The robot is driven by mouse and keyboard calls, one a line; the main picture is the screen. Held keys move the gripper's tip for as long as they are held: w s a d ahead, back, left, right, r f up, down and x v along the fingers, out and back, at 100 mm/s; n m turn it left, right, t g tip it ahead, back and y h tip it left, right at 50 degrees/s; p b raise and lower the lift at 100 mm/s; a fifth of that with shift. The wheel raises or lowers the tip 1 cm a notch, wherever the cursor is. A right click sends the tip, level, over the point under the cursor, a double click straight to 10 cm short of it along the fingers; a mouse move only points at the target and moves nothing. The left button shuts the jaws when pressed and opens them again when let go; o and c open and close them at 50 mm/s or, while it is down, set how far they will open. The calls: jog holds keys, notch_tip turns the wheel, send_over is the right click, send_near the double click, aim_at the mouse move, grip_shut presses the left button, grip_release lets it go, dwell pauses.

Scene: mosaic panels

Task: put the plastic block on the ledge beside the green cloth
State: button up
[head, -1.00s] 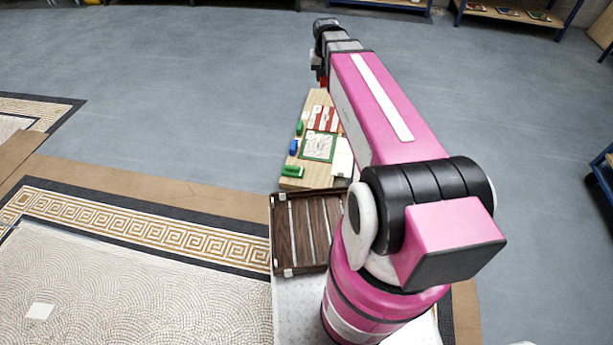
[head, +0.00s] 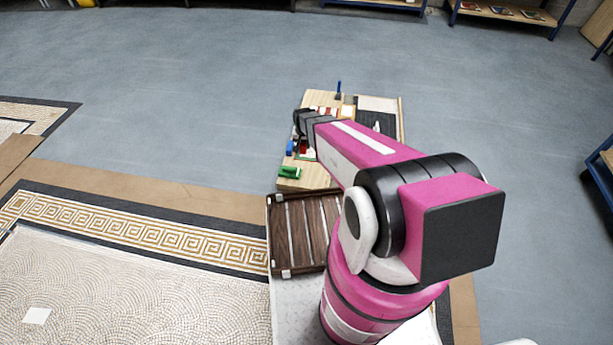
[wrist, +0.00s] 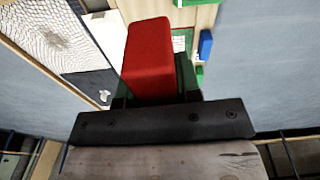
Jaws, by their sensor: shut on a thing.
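My gripper (wrist: 156,98) is shut on a red plastic block (wrist: 149,58), which sticks out past the jaws in the wrist view. In the head view the block (head: 304,147) is a small red patch below my wrist, over the left part of the worktable. The green cloth (head: 290,172) lies folded near the table's front left corner. The light wood ledge (head: 292,184) shows bare around it. A green edge, likely the cloth (wrist: 191,3), shows at the top of the wrist view, apart from the block. The jaws hide what lies under them.
A blue block (head: 290,147) lies on the left side, behind the cloth; it also shows in the wrist view (wrist: 205,45). A blue upright thing (head: 338,88) stands at the back. A brown slatted tray (head: 306,225) is in front of the table.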

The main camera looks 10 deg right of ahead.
jog(key=s+a+f, duration=0.1)
jog(key=s+f, duration=0.3)
jog(key=f, duration=1)
send_over(317, 176)
jog(key=shift+m, duration=0.3)
notch_tip(317, 176, down, 8)
jog(key=shift+d+r, duration=0.1)
jog(key=shift+r, duration=0.1)
jog(key=shift+f, duration=2)
jog(key=shift+f, duration=0.35)
